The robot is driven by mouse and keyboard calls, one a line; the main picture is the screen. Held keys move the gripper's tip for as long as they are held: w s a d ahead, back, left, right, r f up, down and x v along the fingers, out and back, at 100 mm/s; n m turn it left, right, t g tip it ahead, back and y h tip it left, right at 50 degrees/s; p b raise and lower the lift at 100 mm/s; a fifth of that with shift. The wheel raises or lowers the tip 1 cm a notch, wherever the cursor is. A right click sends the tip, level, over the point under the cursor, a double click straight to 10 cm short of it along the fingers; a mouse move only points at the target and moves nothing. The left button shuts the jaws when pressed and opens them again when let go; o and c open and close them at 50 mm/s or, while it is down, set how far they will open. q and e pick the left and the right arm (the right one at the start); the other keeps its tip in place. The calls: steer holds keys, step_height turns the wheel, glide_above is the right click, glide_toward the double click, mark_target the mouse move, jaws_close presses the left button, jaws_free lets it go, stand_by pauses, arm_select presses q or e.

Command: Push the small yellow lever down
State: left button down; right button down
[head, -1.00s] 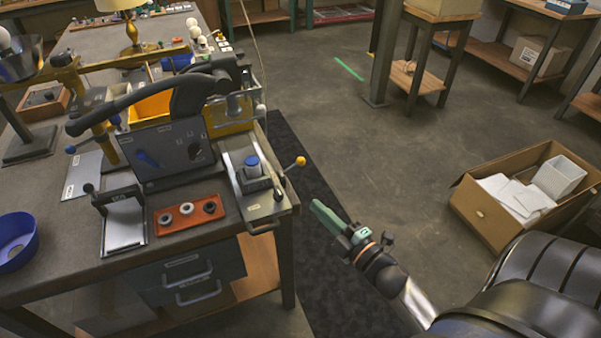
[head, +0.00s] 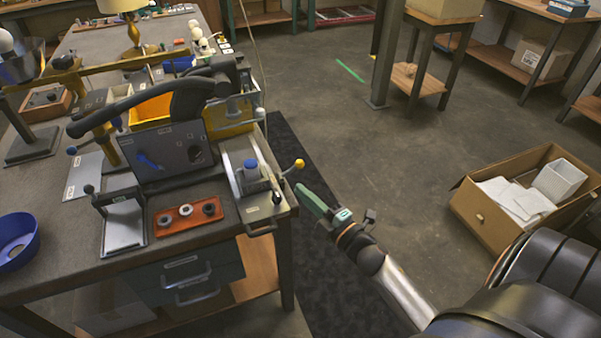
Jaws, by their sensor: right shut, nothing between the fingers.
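The small yellow lever is a thin rod ending in a round yellow knob (head: 299,163). It sticks out at the right of the metal fixture (head: 262,212) on the bench's right corner, and its rod slopes up to the knob. My right gripper (head: 303,192), with green fingers, is shut and empty. In the picture its tips lie just below the knob, beside the bench edge. A gap shows between tips and knob; I cannot tell the depth between them. My left gripper is not in view.
A blue-capped block (head: 251,168) sits on the fixture. A red tray (head: 187,217) with dark rings lies to the left, near a blue bowl (head: 15,243). A large black handle (head: 120,103) arches over the bench. An open cardboard box (head: 480,218) stands on the floor at right.

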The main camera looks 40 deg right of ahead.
mark_target(291, 170)
steer(key=w, duration=0.5)
steer(key=shift+a+r, duration=0.25)
steer(key=shift+w+d+f, duration=0.15)
steer(key=shift+w+d, duration=0.05)
steer(key=shift+d, duration=0.4)
steer(key=shift+w+d+f, duration=0.2)
steer(key=shift+w+d, duration=0.05)
steer(key=shift+d, duration=0.4)
steer(key=shift+w+d+f, duration=0.15)
steer(key=shift+w+d, duration=0.05)
steer(key=shift+d, duration=0.4)
